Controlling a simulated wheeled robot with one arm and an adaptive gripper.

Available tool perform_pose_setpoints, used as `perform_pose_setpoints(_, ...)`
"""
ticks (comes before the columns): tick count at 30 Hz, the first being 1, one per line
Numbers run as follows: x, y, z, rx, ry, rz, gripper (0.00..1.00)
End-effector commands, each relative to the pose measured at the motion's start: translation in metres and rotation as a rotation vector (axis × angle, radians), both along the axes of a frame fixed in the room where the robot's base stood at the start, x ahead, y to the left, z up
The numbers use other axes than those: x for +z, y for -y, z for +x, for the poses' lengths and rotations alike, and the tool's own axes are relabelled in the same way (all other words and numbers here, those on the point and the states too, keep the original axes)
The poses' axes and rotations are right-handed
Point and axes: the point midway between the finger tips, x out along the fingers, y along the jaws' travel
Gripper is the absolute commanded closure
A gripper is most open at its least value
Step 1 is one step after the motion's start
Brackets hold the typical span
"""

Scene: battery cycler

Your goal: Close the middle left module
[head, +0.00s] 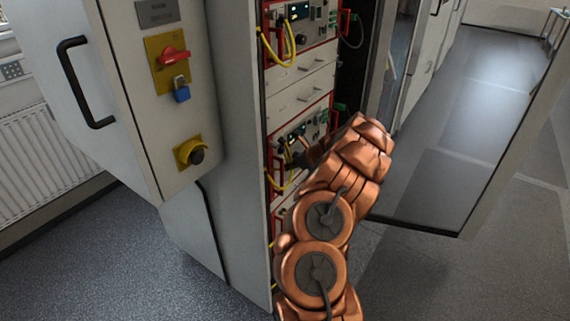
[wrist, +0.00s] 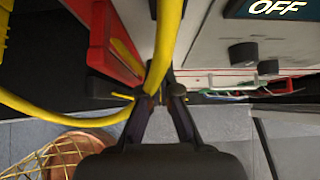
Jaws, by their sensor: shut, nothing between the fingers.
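The middle left module (head: 312,127) is a pale panel with red handles, a small display and knobs, in the open cabinet. In the wrist view, a module front (wrist: 235,35) fills the upper right, with an "OFF" display and dark knobs; its red handle (wrist: 108,45) is at upper left. My gripper (head: 300,160) is at the middle module's lower front, partly hidden by my wrist. In the wrist view my gripper (wrist: 162,95) is shut and empty, close to the panel's lower edge. I cannot tell whether it touches, or how far the module stands out.
A thick yellow cable (wrist: 60,117) loops across the wrist view and passes in front of my fingertips. Another module (head: 305,22) sits above, past blank panels (head: 305,88). A cabinet door (head: 222,110) stands left; another open door (head: 515,130) is right. The floor (head: 405,270) is clear at right.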

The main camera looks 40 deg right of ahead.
Motion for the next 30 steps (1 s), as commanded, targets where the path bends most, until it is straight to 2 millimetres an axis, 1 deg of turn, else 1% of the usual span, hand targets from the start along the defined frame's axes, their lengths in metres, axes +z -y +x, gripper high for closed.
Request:
perform_pose_setpoints(1, 0.003, 0.005, -0.009, -0.006, 0.001, 0.001, 1.0)
perform_pose_setpoints(3, 0.007, 0.008, -0.017, -0.009, 0.003, -0.001, 1.0)
perform_pose_setpoints(9, 0.023, 0.006, -0.033, 0.003, 0.001, 0.001, 1.0)
perform_pose_setpoints(18, 0.051, 0.013, -0.064, 0.002, -0.002, -0.003, 1.0)
perform_pose_setpoints(24, 0.064, 0.015, -0.075, 0.003, -0.001, 0.0, 1.0)
perform_pose_setpoints(30, 0.066, 0.015, -0.078, 0.004, -0.002, 0.001, 1.0)
